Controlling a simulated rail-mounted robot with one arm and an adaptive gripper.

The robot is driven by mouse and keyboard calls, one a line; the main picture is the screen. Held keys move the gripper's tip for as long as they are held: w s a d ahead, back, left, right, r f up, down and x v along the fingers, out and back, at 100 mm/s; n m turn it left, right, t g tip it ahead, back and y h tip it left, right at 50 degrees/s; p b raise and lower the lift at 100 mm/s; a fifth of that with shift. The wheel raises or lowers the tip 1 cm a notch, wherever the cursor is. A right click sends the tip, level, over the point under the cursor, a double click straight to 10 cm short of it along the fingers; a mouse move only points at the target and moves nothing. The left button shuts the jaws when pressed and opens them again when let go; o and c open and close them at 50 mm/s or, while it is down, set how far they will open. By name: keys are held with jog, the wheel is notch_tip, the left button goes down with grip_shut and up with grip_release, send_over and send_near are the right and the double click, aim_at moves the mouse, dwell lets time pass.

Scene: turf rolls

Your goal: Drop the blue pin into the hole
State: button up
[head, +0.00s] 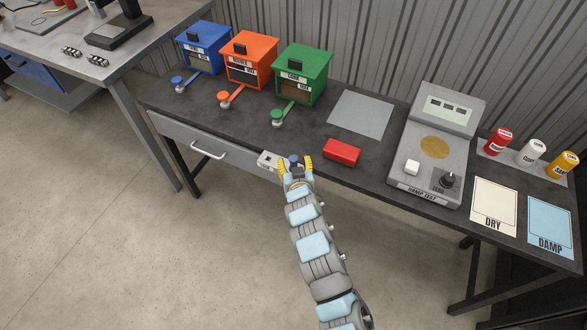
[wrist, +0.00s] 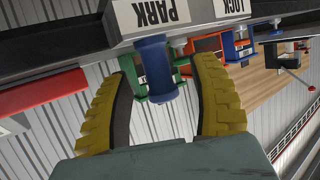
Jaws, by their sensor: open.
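The blue pin (wrist: 157,72) stands at the plate (wrist: 200,20) lettered PARK and LOCK, on the PARK side. It also shows as a small blue top in the head view (head: 293,159). My gripper (wrist: 164,68) is open, with its yellow fingers on either side of the pin and a gap showing at each side. In the head view my gripper (head: 296,166) is at the bench's front edge, just right of a pale block (head: 268,160). I cannot make out a hole; the pin's lower end is hidden.
A red block (head: 342,152) lies on the bench right of my gripper. Blue (head: 204,50), orange (head: 250,62) and green (head: 302,75) boxes stand behind. A damp tester (head: 425,160) stands to the right. A drawer (head: 215,148) is at the front left.

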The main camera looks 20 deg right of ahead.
jog(key=shift+w+d+f, duration=0.1)
jog(key=shift+w, duration=0.25)
grip_shut()
dwell(0.3)
